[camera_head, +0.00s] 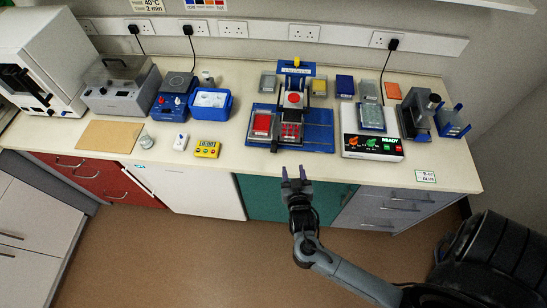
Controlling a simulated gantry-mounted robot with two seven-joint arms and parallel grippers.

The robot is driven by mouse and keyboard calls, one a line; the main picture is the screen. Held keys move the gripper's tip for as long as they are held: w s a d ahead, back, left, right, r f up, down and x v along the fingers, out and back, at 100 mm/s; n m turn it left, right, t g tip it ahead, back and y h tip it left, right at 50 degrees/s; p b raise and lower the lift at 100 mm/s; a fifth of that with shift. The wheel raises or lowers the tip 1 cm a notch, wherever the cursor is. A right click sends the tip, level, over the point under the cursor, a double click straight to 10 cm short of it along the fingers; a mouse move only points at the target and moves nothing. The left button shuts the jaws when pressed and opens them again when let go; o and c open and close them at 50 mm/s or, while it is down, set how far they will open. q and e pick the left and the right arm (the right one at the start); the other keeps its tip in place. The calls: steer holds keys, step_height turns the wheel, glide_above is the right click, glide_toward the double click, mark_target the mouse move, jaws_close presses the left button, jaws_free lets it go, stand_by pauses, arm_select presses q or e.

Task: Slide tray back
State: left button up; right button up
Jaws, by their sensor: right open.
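A blue pipetting station (318,118) stands at the middle of the bench. In its centre a dark sliding tray (290,143) holding a red-topped rack (291,131) sticks out toward the bench's front edge. Behind the rack is an upright white part with a round red piece (294,97). A second red rack (262,124) sits on the station's left side. My right gripper (294,173) is open and empty, in front of the tray near the bench's front edge, with its fingers pointing toward the station. It appears apart from the tray. My left gripper is not in view.
Right of the station stand a lit "READY" device (372,148) and a dark grey instrument (418,112). To the left are a yellow timer (207,149), a blue tub (210,104) and a blue stirrer (173,95). The bench front is clear between timer and station.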

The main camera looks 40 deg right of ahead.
steer(key=w+f+m+h+b, duration=0.2)
steer(key=w+f+h+b, duration=0.15)
steer(key=f+b, duration=0.5)
steer(key=b, duration=0.4)
glide_toward(273, 148)
steer(key=shift+m+h, duration=0.3)
steer(key=shift+h, duration=0.05)
steer(key=x, duration=0.8)
steer(key=shift+f, duration=0.15)
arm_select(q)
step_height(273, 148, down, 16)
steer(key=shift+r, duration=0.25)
arm_select(e)
steer(key=shift+x, duration=0.9)
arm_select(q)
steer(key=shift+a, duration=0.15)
arm_select(e)
steer(key=shift+c, duration=0.3)
jaws_close()
